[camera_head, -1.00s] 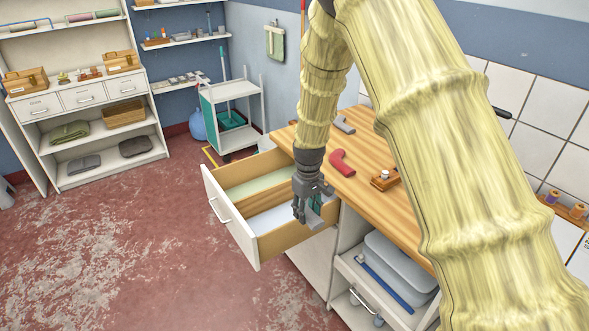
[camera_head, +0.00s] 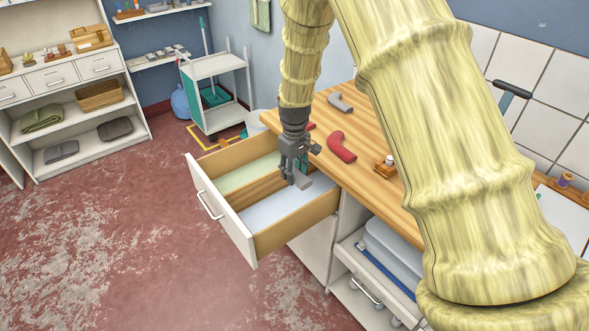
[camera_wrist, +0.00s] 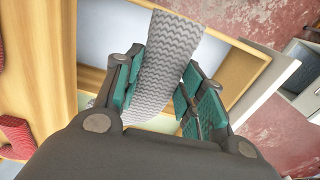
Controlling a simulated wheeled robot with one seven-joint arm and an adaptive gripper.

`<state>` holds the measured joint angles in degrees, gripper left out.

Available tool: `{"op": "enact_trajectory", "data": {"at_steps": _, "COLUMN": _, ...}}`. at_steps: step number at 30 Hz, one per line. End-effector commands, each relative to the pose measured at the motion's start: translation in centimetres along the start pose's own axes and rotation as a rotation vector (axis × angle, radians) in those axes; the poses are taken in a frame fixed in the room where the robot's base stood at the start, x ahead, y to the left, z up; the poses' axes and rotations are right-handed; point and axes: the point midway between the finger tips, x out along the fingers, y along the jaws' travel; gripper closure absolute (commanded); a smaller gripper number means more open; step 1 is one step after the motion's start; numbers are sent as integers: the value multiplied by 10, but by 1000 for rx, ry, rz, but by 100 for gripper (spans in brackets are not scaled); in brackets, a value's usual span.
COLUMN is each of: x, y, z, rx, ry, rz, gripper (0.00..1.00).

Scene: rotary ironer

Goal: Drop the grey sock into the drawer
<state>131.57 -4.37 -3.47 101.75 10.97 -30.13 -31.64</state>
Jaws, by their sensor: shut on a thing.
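The grey sock (camera_wrist: 163,62), with a zigzag pattern in the wrist view, is between the teal pads of my gripper (camera_wrist: 158,85). In the head view, my gripper (camera_head: 294,180) is shut on the sock (camera_head: 303,181) above the open drawer (camera_head: 268,243). The drawer has a wooden divider, a pale green section at the back left and a pale blue-white section at the front right. The sock hangs over the pale blue-white section, near the divider. I cannot tell whether its lower end touches the drawer bottom.
A red sock (camera_head: 342,147) and another grey sock (camera_head: 340,103) lie on the wooden worktop (camera_head: 372,172), beside a small wooden block with a knob (camera_head: 385,167). A white trolley (camera_head: 215,95) stands behind. The floor left of the drawer is clear.

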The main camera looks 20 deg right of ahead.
Motion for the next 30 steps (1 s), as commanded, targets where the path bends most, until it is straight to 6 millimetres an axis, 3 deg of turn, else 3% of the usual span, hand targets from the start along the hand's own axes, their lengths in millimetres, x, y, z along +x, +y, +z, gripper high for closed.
{"op": "enact_trajectory", "data": {"at_steps": 3, "x": 22, "y": 0, "z": -2, "rx": 1, "ry": -4, "rz": -2, "gripper": 71}}
{"op": "enact_trajectory", "data": {"at_steps": 9, "x": 39, "y": 2, "z": -1, "rx": 2, "ry": -4, "rz": -2, "gripper": 71}}
{"op": "enact_trajectory", "data": {"at_steps": 21, "x": 44, "y": 2, "z": -1, "rx": 3, "ry": -3, "rz": -2, "gripper": 71}}
{"op": "enact_trajectory", "data": {"at_steps": 22, "x": 44, "y": 2, "z": -1, "rx": 3, "ry": -3, "rz": -2, "gripper": 57}}
{"op": "enact_trajectory", "data": {"at_steps": 25, "x": 44, "y": 2, "z": -1, "rx": 3, "ry": -3, "rz": -2, "gripper": 39}}
{"op": "enact_trajectory", "data": {"at_steps": 30, "x": 44, "y": 2, "z": 0, "rx": 3, "ry": -3, "rz": -2, "gripper": 35}}
